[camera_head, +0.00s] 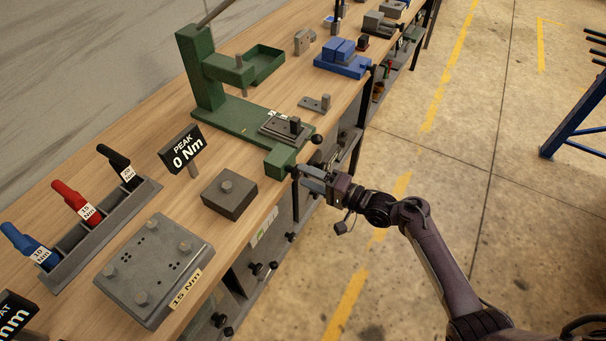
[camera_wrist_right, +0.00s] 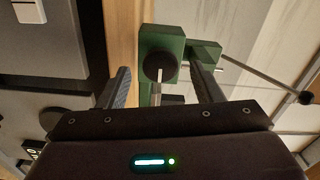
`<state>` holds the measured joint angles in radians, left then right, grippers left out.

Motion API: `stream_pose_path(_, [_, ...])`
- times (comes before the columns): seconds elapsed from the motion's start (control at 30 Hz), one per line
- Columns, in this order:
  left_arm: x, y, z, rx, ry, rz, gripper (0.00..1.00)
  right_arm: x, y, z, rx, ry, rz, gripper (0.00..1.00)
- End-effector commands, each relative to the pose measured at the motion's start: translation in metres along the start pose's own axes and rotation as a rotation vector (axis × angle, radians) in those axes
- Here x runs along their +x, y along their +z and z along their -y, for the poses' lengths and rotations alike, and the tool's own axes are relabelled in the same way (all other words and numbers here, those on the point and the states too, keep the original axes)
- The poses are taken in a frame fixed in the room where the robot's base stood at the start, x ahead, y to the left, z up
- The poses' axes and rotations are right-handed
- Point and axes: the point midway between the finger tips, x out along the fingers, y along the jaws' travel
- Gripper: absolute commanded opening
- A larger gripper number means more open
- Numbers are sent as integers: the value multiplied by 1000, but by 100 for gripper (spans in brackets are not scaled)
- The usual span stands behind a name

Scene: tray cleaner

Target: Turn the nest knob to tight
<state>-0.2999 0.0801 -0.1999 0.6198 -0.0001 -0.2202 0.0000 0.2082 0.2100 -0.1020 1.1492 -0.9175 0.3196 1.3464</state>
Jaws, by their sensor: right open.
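The green press (camera_head: 245,123) stands on the bench with a grey nest plate (camera_head: 270,131) on its base. A black ball-shaped knob (camera_head: 316,139) sits at the base's right side; I cannot tell whether it is the nest knob. In the wrist view, a dark round knob (camera_wrist_right: 160,67) shows in front of the green block (camera_wrist_right: 163,42), between the fingers of my right gripper (camera_wrist_right: 163,80). Those fingers are apart, with visible space on each side of the knob. In the head view, my right gripper (camera_head: 306,177) is at the bench's front edge beside the green end block (camera_head: 280,162). My left gripper is not in view.
A grey block (camera_head: 229,194), a "PEAK 0 Nm" sign (camera_head: 182,149) and a "15 Nm" plate (camera_head: 155,272) stand to the left. A rack (camera_head: 97,238) holds blue, red and black tools. A small grey part (camera_head: 314,104) lies behind. The aisle floor is clear.

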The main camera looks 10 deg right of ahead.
Motion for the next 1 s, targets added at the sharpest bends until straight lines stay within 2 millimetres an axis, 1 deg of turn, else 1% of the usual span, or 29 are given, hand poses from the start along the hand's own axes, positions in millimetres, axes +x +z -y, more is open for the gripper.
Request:
stream_pose_path(0.03, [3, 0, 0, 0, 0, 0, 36, -11, 0, -3, -1, 4, -2, 59])
stream_pose_path(0.1, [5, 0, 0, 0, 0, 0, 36, -24, 0, -3, -1, 3, -2, 59])
stream_pose_path(0.2, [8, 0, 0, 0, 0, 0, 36, -39, 0, -2, -2, 2, -1, 59])
stream_pose_path(0.33, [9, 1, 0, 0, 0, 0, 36, -52, 0, -1, -1, 2, -1, 59])
stream_pose_path(0.47, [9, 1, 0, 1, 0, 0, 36, -56, 0, 0, 0, 1, 0, 59])
stream_pose_path(0.9, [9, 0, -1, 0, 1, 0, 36, -56, 0, 0, 0, 1, -1, 59])
stream_pose_path(0.97, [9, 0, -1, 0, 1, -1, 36, -56, 0, -3, -1, 6, -4, 59])
stream_pose_path(1.0, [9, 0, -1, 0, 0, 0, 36, -57, 1, -9, -5, 17, -10, 59])
